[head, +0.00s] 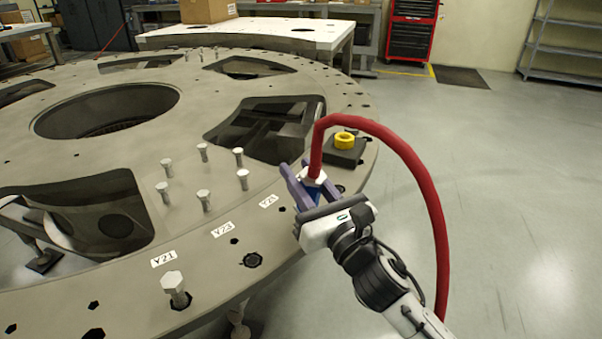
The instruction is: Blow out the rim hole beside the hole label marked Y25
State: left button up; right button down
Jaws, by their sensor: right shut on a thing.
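The label that reads as Y25 (268,201) lies on the grey turret plate (110,290), near its rim and just left of my right gripper (303,180). My right gripper is shut on the air nozzle (314,181), which has a white collar, some blue below it and a red hose (415,165) rising from its top. The gripper is over the plate's rim. My left gripper is out of view.
Labels Y23 (222,229) and Y21 (163,259) lie further left along the rim. A large bolt (174,288) and several smaller upright bolts stand on the plate. A yellow ring (345,140) sits on a dark block (344,153) behind the gripper. Open floor lies right.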

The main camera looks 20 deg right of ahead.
pick_arm(q)
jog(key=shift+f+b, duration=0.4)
jog(key=shift+b, duration=0.15)
pick_arm(e)
jog(key=shift+f, duration=0.7)
